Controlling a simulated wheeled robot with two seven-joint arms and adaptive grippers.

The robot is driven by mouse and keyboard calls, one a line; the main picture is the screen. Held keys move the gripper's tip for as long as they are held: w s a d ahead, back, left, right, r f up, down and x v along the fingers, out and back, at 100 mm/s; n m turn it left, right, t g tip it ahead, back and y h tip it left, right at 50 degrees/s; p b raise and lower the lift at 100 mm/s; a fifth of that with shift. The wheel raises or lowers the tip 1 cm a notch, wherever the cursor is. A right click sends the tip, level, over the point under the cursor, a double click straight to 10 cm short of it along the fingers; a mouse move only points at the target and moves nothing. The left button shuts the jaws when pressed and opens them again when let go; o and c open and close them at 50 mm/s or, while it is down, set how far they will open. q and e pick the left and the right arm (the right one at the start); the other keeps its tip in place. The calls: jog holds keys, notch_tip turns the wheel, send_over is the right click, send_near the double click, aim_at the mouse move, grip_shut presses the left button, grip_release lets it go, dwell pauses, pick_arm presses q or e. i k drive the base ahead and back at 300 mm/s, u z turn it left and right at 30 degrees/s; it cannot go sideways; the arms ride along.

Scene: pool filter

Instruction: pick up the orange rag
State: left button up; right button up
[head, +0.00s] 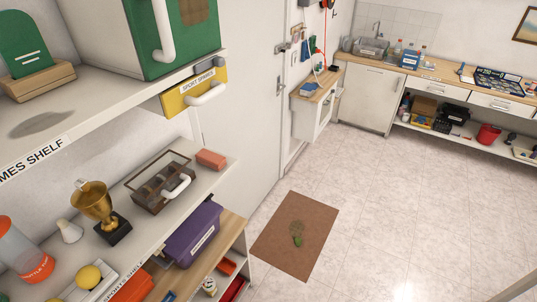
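I cannot make out a thing that is clearly an orange rag. An orange-red block-shaped thing (211,159) lies at the right end of the middle shelf, beside a glass-lidded brown box (160,182). A brighter orange thing (134,288) shows at the bottom left, below the middle shelf and partly hidden by its edge. I cannot tell whether it is cloth. Neither of my grippers is in view.
A gold trophy (97,207) stands on the middle shelf (205,185). A purple bin (193,236) sits lower. A brown mat (318,215) with a green racket lies on the otherwise clear tiled floor (385,230). A counter (440,68) runs along the back right.

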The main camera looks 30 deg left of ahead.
aim_at(207, 158)
jog(key=z, duration=0.2)
jog(key=i, duration=2.5)
jog(key=u, duration=3.4)
